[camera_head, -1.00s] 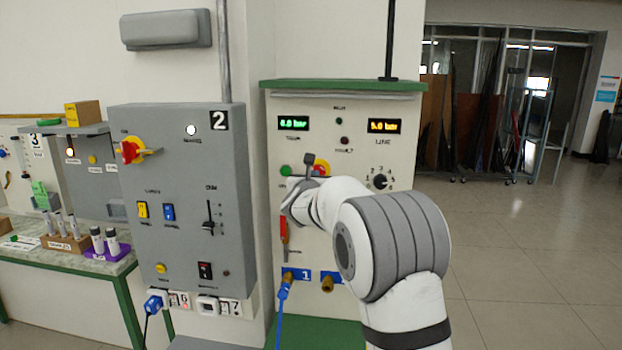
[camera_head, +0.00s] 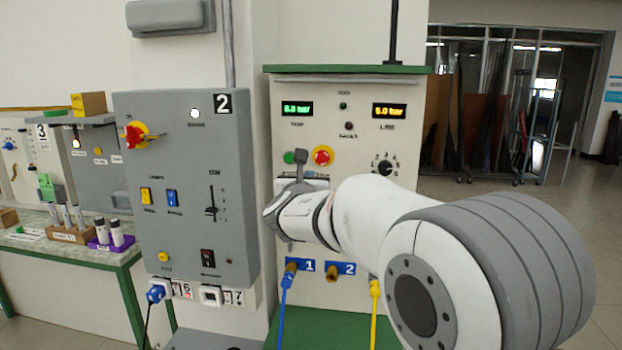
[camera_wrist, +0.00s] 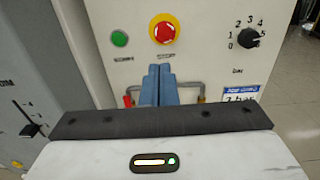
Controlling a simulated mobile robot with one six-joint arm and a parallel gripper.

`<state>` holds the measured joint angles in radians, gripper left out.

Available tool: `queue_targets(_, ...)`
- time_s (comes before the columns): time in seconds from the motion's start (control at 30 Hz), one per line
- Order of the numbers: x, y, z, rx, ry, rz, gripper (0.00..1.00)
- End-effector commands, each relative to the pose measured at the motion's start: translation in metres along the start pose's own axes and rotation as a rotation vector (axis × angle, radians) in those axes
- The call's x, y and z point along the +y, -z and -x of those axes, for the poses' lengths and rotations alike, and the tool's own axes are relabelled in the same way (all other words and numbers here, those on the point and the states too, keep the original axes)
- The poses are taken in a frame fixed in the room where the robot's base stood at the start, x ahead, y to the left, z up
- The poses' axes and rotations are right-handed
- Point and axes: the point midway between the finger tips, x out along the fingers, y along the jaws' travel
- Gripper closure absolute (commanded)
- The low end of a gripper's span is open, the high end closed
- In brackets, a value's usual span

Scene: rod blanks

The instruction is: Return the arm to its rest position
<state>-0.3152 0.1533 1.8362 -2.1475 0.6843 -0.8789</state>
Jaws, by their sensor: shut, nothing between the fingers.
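My gripper shows in the wrist view (camera_wrist: 158,84) with its two blue-grey fingers pressed together and nothing between them. It points at the cream panel (camera_wrist: 90,30), below the red emergency button (camera_wrist: 164,29) on its yellow ring and to the right of the green button (camera_wrist: 119,39). In the head view my white and grey arm reaches in from the lower right, and its wrist end is in front of the cream panel (camera_head: 365,140). The fingers are mostly hidden there behind the wrist. I cannot tell the gap to the panel.
Grey cabinet 2 (camera_head: 180,210) stands close on the left. A blue hose (camera_head: 283,310) and a yellow hose (camera_head: 374,315) hang under the panel's ports. A bench (camera_head: 85,248) with tubes is at far left. Open floor (camera_head: 600,240) lies right.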

Motion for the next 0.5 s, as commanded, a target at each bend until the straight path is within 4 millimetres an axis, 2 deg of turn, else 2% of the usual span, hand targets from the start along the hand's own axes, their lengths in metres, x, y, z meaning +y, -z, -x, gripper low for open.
queue_targets(0.27,-0.006,0.0,0.001,0.008,0.014,-0.024,1.0)
queue_targets(0.37,-0.029,0.005,0.009,0.041,0.073,-0.131,1.0)
queue_targets(0.5,-0.088,0.024,0.036,0.127,0.245,-0.43,1.0)
